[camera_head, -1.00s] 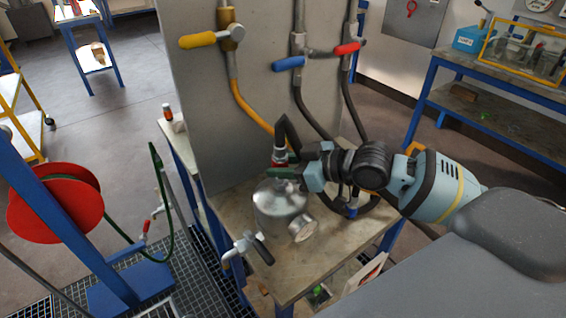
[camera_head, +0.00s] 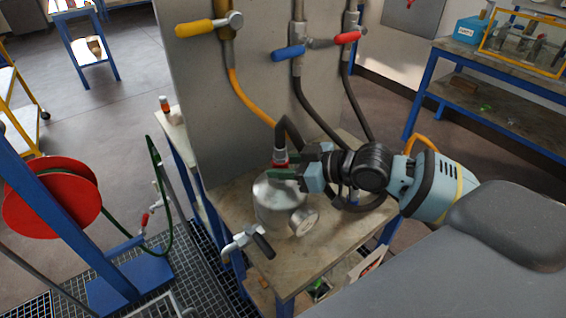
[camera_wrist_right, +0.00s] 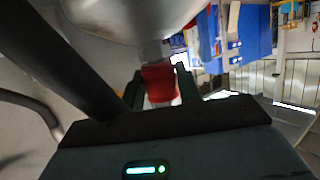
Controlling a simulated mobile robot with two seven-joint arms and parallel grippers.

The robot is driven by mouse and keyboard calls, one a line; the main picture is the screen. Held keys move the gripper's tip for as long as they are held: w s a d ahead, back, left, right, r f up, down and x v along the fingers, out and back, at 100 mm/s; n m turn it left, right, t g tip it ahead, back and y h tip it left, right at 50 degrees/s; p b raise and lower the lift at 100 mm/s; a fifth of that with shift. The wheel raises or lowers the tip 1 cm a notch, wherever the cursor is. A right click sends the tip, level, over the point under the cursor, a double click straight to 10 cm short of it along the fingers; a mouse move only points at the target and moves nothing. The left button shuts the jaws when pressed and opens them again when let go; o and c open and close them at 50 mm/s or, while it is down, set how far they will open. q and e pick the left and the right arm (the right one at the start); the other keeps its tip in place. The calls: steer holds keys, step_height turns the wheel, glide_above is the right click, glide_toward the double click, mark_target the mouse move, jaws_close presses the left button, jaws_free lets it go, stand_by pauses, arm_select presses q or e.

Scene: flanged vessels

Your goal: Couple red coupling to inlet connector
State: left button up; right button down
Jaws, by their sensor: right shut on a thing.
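My right gripper (camera_head: 284,174) is shut on the red coupling (camera_head: 281,157), which ends the dark hose. It holds the coupling just above the top of the silver vessel (camera_head: 277,204). In the right wrist view, the red coupling (camera_wrist_right: 159,82) lies between my green fingers. A short pale stub, apparently the inlet connector (camera_wrist_right: 152,52), shows between the coupling and the vessel (camera_wrist_right: 135,15). The coupling looks in line with the stub and very close to it. I cannot tell whether they are fully engaged. In the head view the connector is hidden. My left gripper is not in view.
The vessel stands on a bench (camera_head: 330,250) before a grey panel (camera_head: 215,110) with yellow, blue and red valve handles. Hoses hang close behind my right gripper. A dark-handled valve (camera_head: 262,245) sticks out at the bench's front left. A red hose reel (camera_head: 50,195) stands left.

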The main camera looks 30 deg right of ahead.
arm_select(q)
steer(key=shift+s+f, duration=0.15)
arm_select(e)
steer(key=shift+f, duration=0.25)
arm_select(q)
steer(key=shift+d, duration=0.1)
arm_select(e)
steer(key=c, duration=0.9)
jaws_free()
steer(key=shift+s+d, duration=0.2)
steer(key=v, duration=0.5)
steer(key=shift+s+d+r, duration=0.1)
steer(key=shift+s+r, duration=0.05)
steer(key=shift+r, duration=0.05)
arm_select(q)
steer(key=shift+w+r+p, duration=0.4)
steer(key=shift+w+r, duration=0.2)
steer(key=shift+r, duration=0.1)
arm_select(e)
steer(key=shift+v, duration=0.9)
